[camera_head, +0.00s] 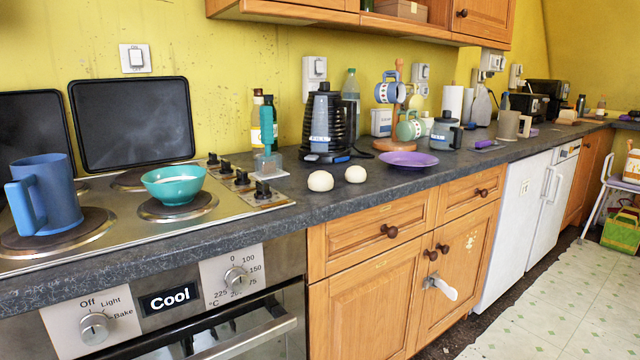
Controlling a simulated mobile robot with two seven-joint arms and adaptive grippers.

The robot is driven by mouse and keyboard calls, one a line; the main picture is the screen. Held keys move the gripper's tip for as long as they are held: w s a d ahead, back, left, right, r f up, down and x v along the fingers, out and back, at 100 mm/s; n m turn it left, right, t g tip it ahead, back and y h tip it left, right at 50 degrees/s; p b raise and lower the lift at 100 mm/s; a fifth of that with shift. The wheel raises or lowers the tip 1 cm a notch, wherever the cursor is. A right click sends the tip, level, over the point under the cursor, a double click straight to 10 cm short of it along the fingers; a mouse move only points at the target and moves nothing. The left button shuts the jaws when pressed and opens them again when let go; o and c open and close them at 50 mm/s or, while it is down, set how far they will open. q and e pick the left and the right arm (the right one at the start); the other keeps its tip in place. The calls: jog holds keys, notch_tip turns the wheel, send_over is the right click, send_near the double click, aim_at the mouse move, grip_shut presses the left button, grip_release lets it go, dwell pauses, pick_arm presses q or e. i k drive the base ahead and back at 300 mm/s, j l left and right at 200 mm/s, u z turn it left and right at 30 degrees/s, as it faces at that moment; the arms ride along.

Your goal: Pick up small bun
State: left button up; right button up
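Two small pale round buns sit side by side on the dark countertop, just right of the stove. The left bun (320,181) looks slightly larger and is nearer the counter's front edge. The right bun (355,174) looks slightly smaller and sits a little further back. A narrow gap shows between them. Both are fully visible. Neither of my grippers is in view.
A teal bowl (173,185) and a blue mug (45,195) stand on the stove. Behind the buns is a black kettle-like appliance (326,125). A purple plate (408,160) lies to their right. The counter in front of the buns is clear.

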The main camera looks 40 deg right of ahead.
aim_at(353, 174)
jog(key=z, duration=1.3)
